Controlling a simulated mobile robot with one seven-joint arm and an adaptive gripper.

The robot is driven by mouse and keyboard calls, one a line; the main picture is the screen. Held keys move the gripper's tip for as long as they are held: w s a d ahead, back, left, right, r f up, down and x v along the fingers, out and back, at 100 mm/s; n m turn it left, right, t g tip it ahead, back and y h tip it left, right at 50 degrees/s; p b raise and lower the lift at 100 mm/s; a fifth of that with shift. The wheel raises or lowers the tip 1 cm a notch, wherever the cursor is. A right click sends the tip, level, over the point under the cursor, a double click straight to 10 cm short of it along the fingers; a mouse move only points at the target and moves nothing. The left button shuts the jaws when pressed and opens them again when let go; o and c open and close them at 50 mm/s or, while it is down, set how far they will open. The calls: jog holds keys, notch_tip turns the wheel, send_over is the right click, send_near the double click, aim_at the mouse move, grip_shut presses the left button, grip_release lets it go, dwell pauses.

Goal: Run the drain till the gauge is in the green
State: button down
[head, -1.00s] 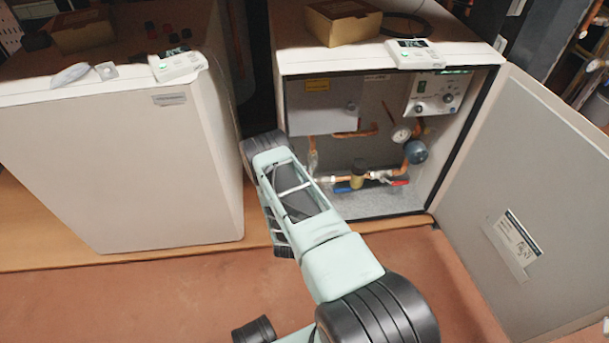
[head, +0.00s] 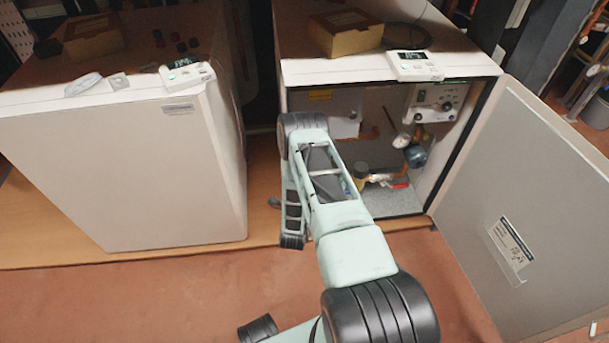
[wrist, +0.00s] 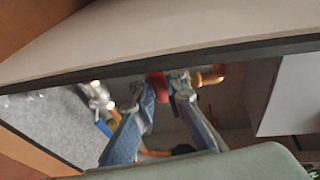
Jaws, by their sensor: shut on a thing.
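My gripper (wrist: 163,86) is inside the open right-hand heat pump. In the wrist view its two fingers close on a small red part (wrist: 157,80), beside a copper pipe (wrist: 210,75). The red part looks like a knob; whether it is the drain is not clear. In the head view my arm hides the gripper and that part. The round gauge (head: 402,140) is at the right inside the cabinet, its face too small to read. A red-handled valve (head: 400,184) and a brass fitting (head: 361,171) sit low. A blue lever (wrist: 104,127) shows in the wrist view.
The open door (head: 535,200) stands to the right of the cabinet. A closed white unit (head: 110,170) is at the left. A cardboard box (head: 345,33) and a small controller (head: 413,66) lie on the right unit's top. A control panel (head: 436,101) sits above the gauge.

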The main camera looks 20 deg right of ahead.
jog(key=shift+w+r, duration=0.1)
jog(key=c, duration=2)
grip_release()
jog(key=shift+o, duration=0.2)
jog(key=v, duration=1.2)
jog(key=shift+a, duration=0.1)
